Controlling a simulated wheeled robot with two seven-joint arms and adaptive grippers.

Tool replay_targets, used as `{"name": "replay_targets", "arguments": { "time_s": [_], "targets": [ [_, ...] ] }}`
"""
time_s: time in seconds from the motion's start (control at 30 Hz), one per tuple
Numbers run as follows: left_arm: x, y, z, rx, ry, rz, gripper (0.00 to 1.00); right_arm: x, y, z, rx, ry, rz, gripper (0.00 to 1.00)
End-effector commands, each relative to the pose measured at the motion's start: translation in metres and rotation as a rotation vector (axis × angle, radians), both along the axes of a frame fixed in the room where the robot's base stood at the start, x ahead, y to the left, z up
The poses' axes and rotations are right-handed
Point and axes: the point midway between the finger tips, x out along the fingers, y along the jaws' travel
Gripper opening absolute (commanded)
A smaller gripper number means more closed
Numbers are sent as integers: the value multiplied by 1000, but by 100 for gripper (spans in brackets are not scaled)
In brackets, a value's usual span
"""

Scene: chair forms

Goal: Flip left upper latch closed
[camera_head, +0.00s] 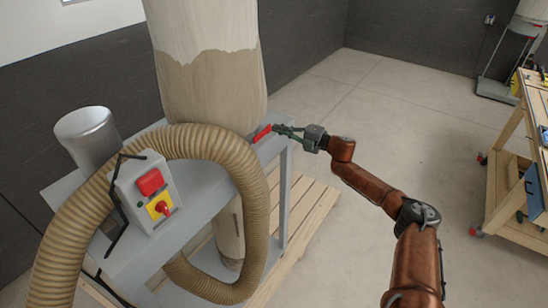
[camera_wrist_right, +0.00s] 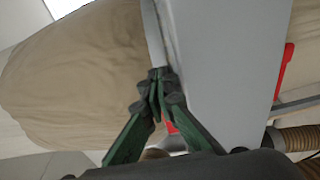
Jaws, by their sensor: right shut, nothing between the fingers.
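A red latch lever (camera_head: 262,133) sits at the right edge of the grey dust collector frame (camera_head: 205,205), just below the tan bag. My right gripper (camera_head: 278,129) reaches in from the right, its fingertips close to the lever. In the right wrist view its green fingers (camera_wrist_right: 160,82) are shut and empty beside the grey frame panel (camera_wrist_right: 220,50). A red part (camera_wrist_right: 170,127) shows partly hidden behind the fingers, and another red lever (camera_wrist_right: 284,70) is at the panel's right edge. I cannot tell which of these matches the lever in the head view, or whether the fingers touch anything.
The tan bag (camera_head: 205,75) rises above the frame; a ribbed hose (camera_head: 235,160) arches across its front. A switch box (camera_head: 145,190) with a red button is at left. A wooden pallet (camera_head: 310,200) lies below. A workbench (camera_head: 510,150) stands far right; open floor lies between.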

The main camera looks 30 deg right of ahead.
Motion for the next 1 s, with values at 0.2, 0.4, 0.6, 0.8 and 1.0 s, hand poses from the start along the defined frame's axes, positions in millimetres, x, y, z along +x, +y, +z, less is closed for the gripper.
{"name": "replay_targets", "arguments": {
  "time_s": [0.2, 0.4, 0.6, 0.8, 1.0],
  "targets": [
    [0, 0, 1, 0, 0, 0, 40, -6, -4, 7, 6, -9, 4, 0],
    [1, 1, -6, 1, -1, -1, 40, -18, -24, 4, 4, -11, 10, 0],
    [-9, 1, -21, 1, 11, 2, 40, -6, -56, 0, 3, -7, 12, 0],
    [0, 0, -32, 0, 3, -1, 40, 3, -82, 1, 3, -6, 13, 0],
    [1, 0, -39, 0, 0, -1, 40, 9, -97, 0, 3, -5, 16, 0]
  ]
}}
